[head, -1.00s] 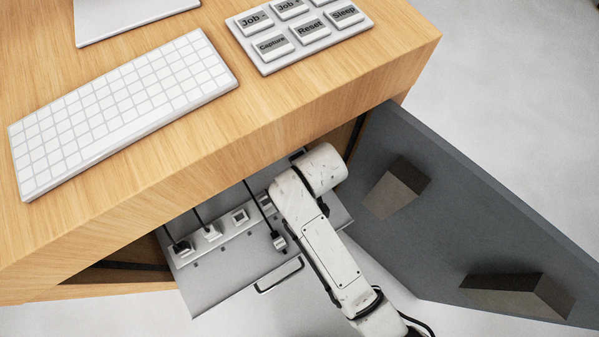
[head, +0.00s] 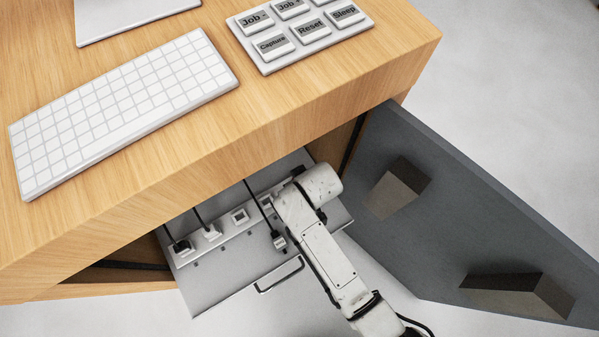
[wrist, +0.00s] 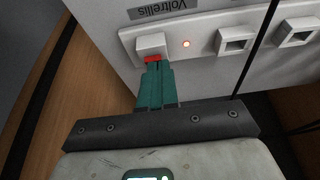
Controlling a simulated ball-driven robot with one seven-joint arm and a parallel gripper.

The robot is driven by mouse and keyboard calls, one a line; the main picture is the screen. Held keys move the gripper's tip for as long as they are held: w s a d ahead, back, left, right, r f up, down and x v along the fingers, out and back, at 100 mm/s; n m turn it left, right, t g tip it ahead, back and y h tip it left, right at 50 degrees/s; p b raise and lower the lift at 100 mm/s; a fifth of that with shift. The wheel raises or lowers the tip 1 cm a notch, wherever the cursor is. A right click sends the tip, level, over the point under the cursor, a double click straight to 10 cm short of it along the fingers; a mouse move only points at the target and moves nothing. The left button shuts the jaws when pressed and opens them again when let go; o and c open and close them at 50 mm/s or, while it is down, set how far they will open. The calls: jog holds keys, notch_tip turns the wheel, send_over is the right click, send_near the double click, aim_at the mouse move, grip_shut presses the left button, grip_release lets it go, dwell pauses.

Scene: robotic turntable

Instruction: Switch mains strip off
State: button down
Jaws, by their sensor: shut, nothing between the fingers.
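The mains strip (wrist: 205,45) is a white bar with sockets along it, seen in the wrist view. At its left end a white housing (wrist: 151,42) has a red switch part (wrist: 153,58) on its near side. A small orange light (wrist: 186,44) glows beside it. My gripper (wrist: 157,68) has its teal fingers shut together and empty. Their tips are at the red part; I cannot tell whether they touch it. In the head view the strip (head: 226,233) lies in the open drawer, its right end hidden by my arm.
A plug (head: 279,241) hangs on a black cable, and other plugs (head: 182,246) sit in the strip. A grey door (head: 450,200) stands open at the right. The wooden desktop (head: 120,170) overhangs the drawer.

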jog(key=shift+s+d+f+t+y+b, duration=0.3)
jog(key=shift+s+f+t+b, duration=0.15)
jog(key=shift+f, duration=0.2)
jog(key=shift+w+r, duration=0.1)
jog(key=shift+r, duration=0.05)
jog(key=shift+a, duration=0.1)
jog(key=shift+w+r, duration=0.1)
jog(key=shift+w, duration=0.05)
jog(key=shift+w+a+r, duration=0.25)
jog(key=shift+w+a, duration=0.15)
jog(key=shift+w, duration=0.1)
